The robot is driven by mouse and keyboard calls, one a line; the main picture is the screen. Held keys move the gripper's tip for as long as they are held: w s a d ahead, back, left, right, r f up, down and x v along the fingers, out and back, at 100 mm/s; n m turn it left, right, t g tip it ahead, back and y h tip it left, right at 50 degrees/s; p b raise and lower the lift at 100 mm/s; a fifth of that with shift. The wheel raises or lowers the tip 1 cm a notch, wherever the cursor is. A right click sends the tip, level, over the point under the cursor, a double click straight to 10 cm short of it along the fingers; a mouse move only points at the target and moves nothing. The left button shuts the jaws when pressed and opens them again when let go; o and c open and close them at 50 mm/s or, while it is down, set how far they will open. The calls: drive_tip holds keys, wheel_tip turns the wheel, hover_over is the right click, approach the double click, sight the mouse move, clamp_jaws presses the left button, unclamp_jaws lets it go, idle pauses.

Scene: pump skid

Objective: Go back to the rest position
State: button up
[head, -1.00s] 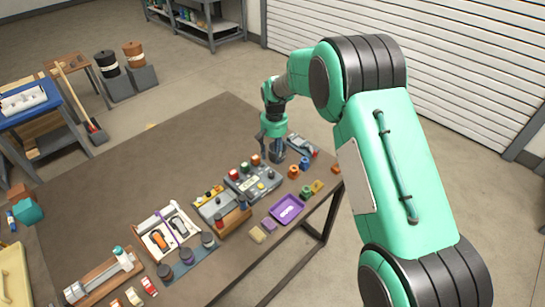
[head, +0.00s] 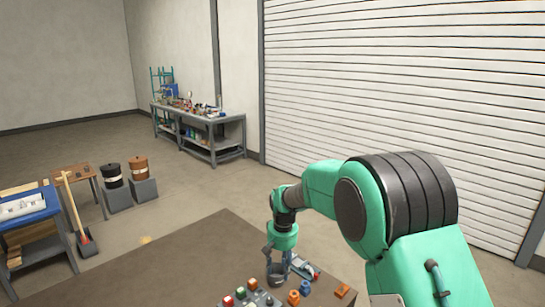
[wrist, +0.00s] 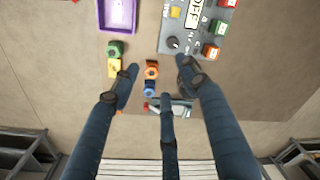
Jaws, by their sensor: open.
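My gripper (head: 278,268) hangs from my green arm over the far right part of the brown table (head: 150,262) in the head view. In the wrist view, my gripper (wrist: 160,80) shows three dark blue fingers spread apart, with nothing clearly held between them. An orange piece (wrist: 151,70) and a blue piece (wrist: 150,88) lie on the table below, between the fingers in that view. A grey panel with buttons (wrist: 190,28) lies beside them, partly behind one finger.
A purple tray (wrist: 101,16), a green piece (wrist: 115,48) and a yellow piece (wrist: 113,68) lie on the table. A grey workbench (head: 228,130) stands by the far wall. A blue-topped bench (head: 22,218) is at left. A white shutter (head: 390,80) is behind my arm.

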drive_tip(key=s+d+r+t, duration=0.1)
drive_tip(key=s+d+r, duration=0.5)
drive_tip(key=s+r, duration=0.35)
drive_tip(key=s+d+r+t, duration=0.1)
drive_tip(key=s+d+r, duration=0.4)
drive_tip(key=s+r, duration=0.5)
drive_tip(key=s+d+r+t, duration=0.1)
drive_tip(key=s+d, duration=0.2)
drive_tip(key=s, duration=0.9)
drive_tip(key=s+d+r+m+t, duration=0.1)
drive_tip(key=s+d, duration=0.3)
drive_tip(key=s, duration=0.8)
drive_tip(key=shift+s+d+r+t+h+b, duration=0.15)
drive_tip(key=shift+s+r+t+h+b, duration=0.15)
drive_tip(key=shift+r+t+b, duration=0.15)
idle(0.4)
